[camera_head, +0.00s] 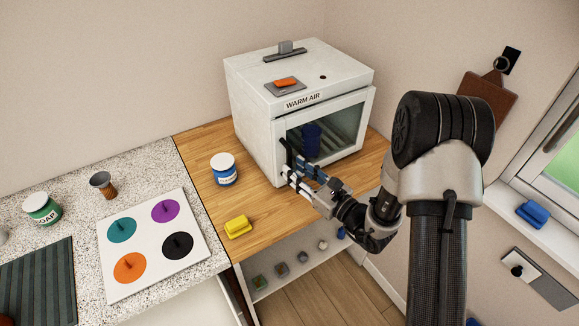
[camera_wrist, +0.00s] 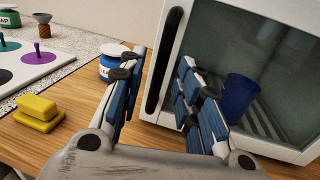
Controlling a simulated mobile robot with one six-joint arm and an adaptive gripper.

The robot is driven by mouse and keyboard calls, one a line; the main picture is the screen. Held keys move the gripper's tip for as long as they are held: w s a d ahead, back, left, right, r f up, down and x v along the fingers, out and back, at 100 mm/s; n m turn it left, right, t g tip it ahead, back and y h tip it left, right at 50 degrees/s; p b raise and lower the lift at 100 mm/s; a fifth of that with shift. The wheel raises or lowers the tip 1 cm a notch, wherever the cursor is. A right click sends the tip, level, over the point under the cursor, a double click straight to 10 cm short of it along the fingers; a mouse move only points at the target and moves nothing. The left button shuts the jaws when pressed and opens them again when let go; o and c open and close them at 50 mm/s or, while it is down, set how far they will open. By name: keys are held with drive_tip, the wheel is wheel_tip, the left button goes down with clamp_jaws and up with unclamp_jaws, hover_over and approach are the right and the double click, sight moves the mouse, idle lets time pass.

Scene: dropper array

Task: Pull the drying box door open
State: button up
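The white drying box (camera_head: 252,118), labelled "WARM AIR", stands on the wooden counter. Its glass door (camera_head: 345,122) looks closed, and a blue cup (camera_head: 311,139) shows behind the glass. The black vertical door handle (camera_head: 285,153) is on the door's left side; it also shows in the wrist view (camera_wrist: 163,60). My gripper (camera_head: 290,172) is in front of the door near the handle's lower part. In the wrist view my gripper (camera_wrist: 163,85) has its two blue-padded fingers spread wide, with the handle showing between them. I cannot tell whether a finger touches the handle.
A blue jar with a white lid (camera_head: 224,170) and a yellow block (camera_head: 238,226) stand left of the box on the wooden counter. A white board with coloured knobs (camera_head: 150,240) lies on the speckled counter. Open shelves (camera_head: 300,262) sit below the counter.

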sight(291, 166)
drive_tip(key=shift+x, duration=1.7)
drive_tip(key=shift+c, duration=0.6)
clamp_jaws()
